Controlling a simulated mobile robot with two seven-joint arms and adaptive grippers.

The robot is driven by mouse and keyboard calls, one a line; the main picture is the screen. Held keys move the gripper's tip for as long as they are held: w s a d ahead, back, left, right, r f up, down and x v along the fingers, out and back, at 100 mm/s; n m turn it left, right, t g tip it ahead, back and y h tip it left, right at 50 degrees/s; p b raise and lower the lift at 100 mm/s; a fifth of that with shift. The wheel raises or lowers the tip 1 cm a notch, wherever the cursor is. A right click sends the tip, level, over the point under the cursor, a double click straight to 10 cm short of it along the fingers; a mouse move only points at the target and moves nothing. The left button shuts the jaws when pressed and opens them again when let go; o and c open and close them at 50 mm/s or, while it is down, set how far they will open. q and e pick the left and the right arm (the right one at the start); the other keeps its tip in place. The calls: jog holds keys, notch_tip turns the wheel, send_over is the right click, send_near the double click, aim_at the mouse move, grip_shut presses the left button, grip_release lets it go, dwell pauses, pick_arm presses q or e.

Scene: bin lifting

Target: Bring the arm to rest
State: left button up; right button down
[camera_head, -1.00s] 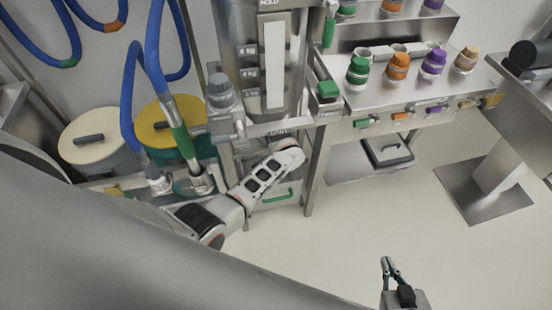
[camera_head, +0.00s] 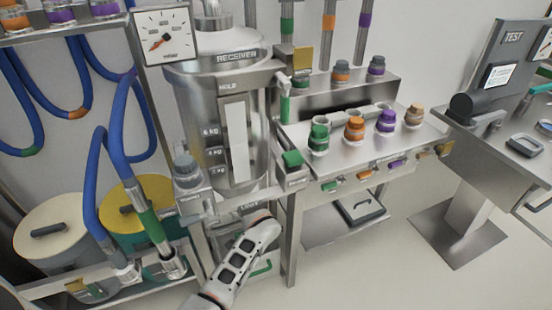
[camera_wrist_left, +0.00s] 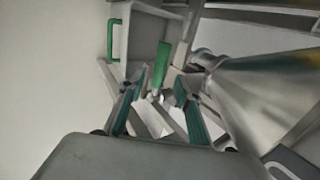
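My left arm (camera_head: 238,262) rises from the bottom of the head view to just below the steel receiver (camera_head: 222,120). Its gripper is hidden in that view. In the left wrist view my left gripper (camera_wrist_left: 155,92) has its two teal-padded fingers apart. A green lever or handle (camera_wrist_left: 161,64) shows beyond and between the fingertips; I cannot tell whether they touch it. A grey bin (camera_wrist_left: 146,38) with a green side handle (camera_wrist_left: 114,40) is past it. My right gripper is not in view.
A steel cylinder (camera_wrist_left: 275,92) is close on the right in the wrist view. In the head view, lidded drums (camera_head: 58,232) and blue hoses (camera_head: 92,170) stand left. A steel bench (camera_head: 365,148) with coloured-cap jars is right of the receiver. Floor at lower right (camera_head: 370,270) is clear.

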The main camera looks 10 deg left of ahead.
pick_arm(q)
jog(key=s+a+f+n+t+h, duration=0.1)
jog(key=s+f+n+h, duration=0.1)
jog(key=s+f, duration=0.35)
jog(key=s+r+n+t+h, duration=0.1)
jog(key=s+r, duration=0.2)
jog(key=s, duration=0.3)
jog(key=s+d+r+n+t+h, duration=0.1)
jog(key=s+r+n+h, duration=0.1)
jog(key=s, duration=0.5)
jog(key=s+d+r+n+t+h, duration=0.1)
jog(key=s+r+t, duration=0.1)
jog(key=s+r, duration=0.2)
jog(key=s, duration=0.3)
jog(key=shift+d+r+n+h, duration=0.15)
jog(key=shift+r+n+h, duration=0.1)
jog(key=shift+n+h, duration=0.15)
